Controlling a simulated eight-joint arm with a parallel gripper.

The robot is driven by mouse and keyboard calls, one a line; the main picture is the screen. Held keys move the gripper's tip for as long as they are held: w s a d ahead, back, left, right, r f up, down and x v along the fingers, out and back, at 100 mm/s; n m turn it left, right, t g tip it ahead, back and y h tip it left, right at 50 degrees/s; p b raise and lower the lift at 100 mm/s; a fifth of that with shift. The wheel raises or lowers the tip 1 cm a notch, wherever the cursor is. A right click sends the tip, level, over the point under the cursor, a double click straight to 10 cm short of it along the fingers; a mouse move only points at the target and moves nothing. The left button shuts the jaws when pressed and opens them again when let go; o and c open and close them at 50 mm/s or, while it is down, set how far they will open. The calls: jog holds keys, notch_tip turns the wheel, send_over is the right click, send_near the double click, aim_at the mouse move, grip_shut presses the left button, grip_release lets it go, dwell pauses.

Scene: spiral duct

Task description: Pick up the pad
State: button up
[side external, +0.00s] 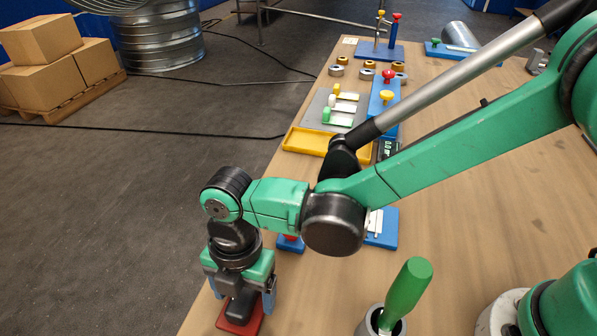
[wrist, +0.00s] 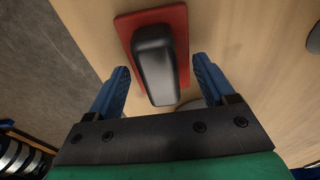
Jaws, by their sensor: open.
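The pad is a flat red plate with a black block-like grip on top. In the wrist view the black grip of the pad (wrist: 155,62) lies between my two blue fingers, with a gap visible on each side. In the side view the red plate of the pad (side external: 240,322) lies at the table's near left edge, partly hidden by my gripper. My gripper (side external: 241,298) points down over it, open, with one finger on each side of the black grip. It also shows in the wrist view (wrist: 161,68).
A grey cup (side external: 372,323) with a green-handled tool (side external: 408,290) stands to the right of the pad. Behind are a yellow tray (side external: 310,142) and blue blocks with knobs. The table's left edge is close to the pad. Bare table lies to the right.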

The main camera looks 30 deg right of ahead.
aim_at(243, 292)
grip_shut()
jog(key=shift+r, duration=0.1)
notch_tip(243, 292, up, 20)
dwell(0.6)
